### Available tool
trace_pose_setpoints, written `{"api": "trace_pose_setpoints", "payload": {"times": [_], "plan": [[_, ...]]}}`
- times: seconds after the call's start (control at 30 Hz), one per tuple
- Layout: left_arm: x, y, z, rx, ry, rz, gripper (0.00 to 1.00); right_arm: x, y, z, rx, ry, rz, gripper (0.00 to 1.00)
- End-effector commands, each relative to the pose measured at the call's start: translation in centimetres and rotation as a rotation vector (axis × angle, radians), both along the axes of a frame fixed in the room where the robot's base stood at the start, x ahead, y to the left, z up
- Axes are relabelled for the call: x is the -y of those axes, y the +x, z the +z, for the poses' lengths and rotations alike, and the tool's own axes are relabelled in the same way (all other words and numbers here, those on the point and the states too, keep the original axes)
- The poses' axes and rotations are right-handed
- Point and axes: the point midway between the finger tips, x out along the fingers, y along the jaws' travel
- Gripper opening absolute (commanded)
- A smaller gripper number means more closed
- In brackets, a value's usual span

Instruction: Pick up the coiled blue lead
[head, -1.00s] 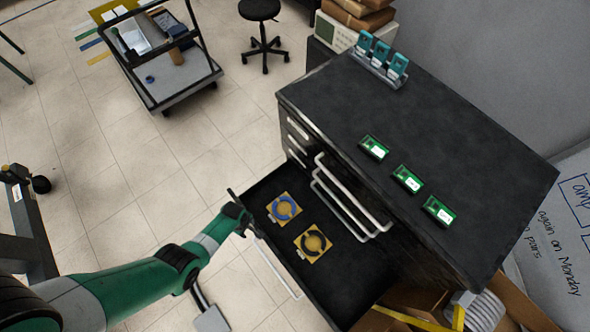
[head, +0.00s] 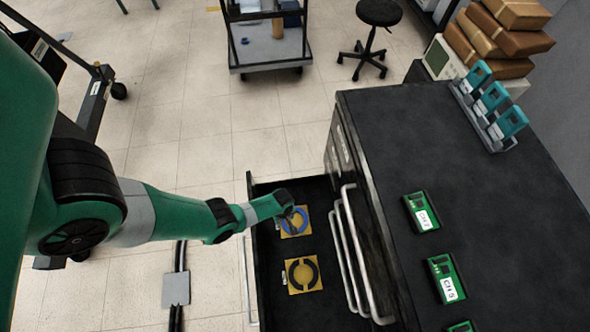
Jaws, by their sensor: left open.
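The coiled blue lead (head: 303,228) lies on a yellow square pad in the open black drawer (head: 268,306). My left gripper (head: 293,214) is over the upper part of this coil, reaching in from the left, and covers some of it. It is open; the fingers are small and dark here, and I cannot tell whether they touch the coil. A black coil (head: 314,275) lies on a second yellow pad nearer in the same drawer. My right gripper is not in view.
The drawer belongs to a black cabinet (head: 440,130) with long metal handles (head: 350,255). Green labelled boxes (head: 420,212) and a rack of teal devices (head: 492,100) stand on its top. A cart (head: 262,58) and a stool (head: 379,14) are farther back.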

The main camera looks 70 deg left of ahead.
Motion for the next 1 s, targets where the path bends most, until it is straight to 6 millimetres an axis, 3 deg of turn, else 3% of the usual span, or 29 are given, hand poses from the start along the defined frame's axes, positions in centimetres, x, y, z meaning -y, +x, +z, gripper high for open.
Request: {"api": "trace_pose_setpoints", "payload": {"times": [0.03, 0.07, 0.37, 0.63, 0.9, 1.0], "plan": [[0.0, 0.0, -2.0, 0.000, 0.000, 0.000, 0.60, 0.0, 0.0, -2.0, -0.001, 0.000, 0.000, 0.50], [0.0, 0.0, -2.4, 0.000, 0.000, 0.000, 0.60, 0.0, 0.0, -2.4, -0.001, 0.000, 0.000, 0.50], [0.0, -0.1, -3.3, 0.000, 0.000, 0.000, 0.60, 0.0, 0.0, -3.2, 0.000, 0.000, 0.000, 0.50], [0.3, -0.7, -7.8, -0.001, 0.000, 0.000, 0.60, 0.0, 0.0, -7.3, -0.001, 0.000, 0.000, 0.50], [0.3, -0.6, -7.9, 0.000, 0.000, 0.000, 0.60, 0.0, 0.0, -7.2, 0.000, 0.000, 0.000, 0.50], [0.3, -0.7, -7.8, 0.000, 0.000, 0.000, 0.44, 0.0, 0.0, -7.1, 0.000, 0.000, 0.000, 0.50]]}}
